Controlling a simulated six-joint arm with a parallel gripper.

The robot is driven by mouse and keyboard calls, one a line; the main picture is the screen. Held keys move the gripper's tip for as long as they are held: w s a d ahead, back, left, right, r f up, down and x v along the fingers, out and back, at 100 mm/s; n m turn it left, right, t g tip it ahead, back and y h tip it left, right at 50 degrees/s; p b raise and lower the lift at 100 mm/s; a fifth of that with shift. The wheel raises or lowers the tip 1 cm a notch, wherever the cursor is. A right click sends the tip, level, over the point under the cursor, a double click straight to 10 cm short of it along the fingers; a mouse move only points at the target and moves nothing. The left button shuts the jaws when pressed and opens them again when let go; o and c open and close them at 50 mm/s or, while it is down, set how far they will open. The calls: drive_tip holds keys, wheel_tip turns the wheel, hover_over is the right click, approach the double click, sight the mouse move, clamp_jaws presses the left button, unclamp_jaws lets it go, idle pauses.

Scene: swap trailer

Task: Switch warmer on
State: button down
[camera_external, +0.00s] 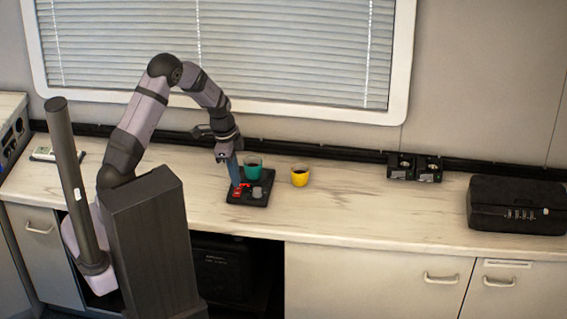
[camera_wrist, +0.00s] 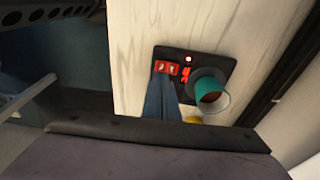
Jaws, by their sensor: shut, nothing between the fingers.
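The warmer (camera_external: 262,200) is a black plate on the counter with red switches (camera_external: 240,189) at its left side. In the wrist view the warmer (camera_wrist: 228,66) shows red rocker switches (camera_wrist: 167,68) and a small bright light (camera_wrist: 188,59). A teal cup (camera_external: 253,170) stands on its back part; it also shows in the wrist view (camera_wrist: 214,98). My gripper (camera_external: 237,184) points down with its blue fingers together, tips right at the red switches. In the wrist view the fingertips (camera_wrist: 161,80) are just beside the switches; I cannot tell if they touch.
A small grey round piece (camera_external: 257,193) sits on the warmer's front. A yellow cup (camera_external: 299,176) stands to its right on the counter. Black wall sockets (camera_external: 414,167) and a black case (camera_external: 515,204) are farther right. The counter between is clear.

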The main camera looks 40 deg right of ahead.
sight(235, 194)
drive_tip(key=shift+r+p, duration=1.2)
drive_tip(key=shift+r, duration=0.75)
drive_tip(key=s+a+f+n+y, duration=0.2)
drive_tip(key=s+a+n+y, duration=0.1)
drive_tip(key=a+n, duration=1)
drive_tip(key=w+a+r+n, duration=0.4)
drive_tip(key=a, duration=0.5)
drive_tip(key=w+a+r+n+h, duration=0.1)
drive_tip(key=w+a+r+n, duration=0.2)
drive_tip(key=a, duration=0.7)
drive_tip(key=w+a+r+n+t, duration=0.1)
drive_tip(key=w+a+r+n, duration=0.3)
drive_tip(key=a+n, duration=0.3)
drive_tip(key=w+a, duration=0.1)
drive_tip(key=a, duration=0.2)
drive_tip(key=shift+w+a+r+h, duration=0.2)
drive_tip(key=shift+r+h, duration=0.15)
drive_tip(key=shift+h, duration=0.05)
